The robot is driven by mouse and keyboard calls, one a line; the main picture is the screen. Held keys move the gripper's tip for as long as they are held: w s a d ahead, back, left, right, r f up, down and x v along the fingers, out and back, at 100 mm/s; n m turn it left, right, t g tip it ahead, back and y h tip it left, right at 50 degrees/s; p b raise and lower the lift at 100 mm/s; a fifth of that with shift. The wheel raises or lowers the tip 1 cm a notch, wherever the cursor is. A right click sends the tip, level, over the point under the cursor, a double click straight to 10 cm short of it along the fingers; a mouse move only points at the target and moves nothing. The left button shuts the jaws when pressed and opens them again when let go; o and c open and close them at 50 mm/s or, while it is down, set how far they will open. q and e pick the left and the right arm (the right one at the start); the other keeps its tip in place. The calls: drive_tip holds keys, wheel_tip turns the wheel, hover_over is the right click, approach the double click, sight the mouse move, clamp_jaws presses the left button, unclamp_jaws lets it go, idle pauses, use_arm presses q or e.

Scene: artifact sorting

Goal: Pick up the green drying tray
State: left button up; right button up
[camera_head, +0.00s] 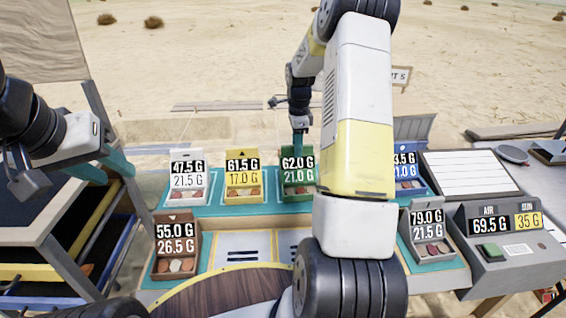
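The green drying tray (299,197) stands in the back row on the teal-covered table, with a panel reading 62.0 G over 21.0 G and small pieces inside. My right gripper (299,144) points down at the top rear of this tray. Its teal fingers overlap in this view, so I cannot tell whether they grip the tray. My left gripper (103,168) hangs at the left, away from the tray, with its teal fingers apart and empty.
White (188,199), yellow (243,196), brown (176,277), blue (408,190) and grey (432,257) trays surround it. A scale (507,257) reads AIR 69.5 G, 35 G. My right arm hides the table's centre right.

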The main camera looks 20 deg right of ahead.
clamp_jaws()
idle(1.2)
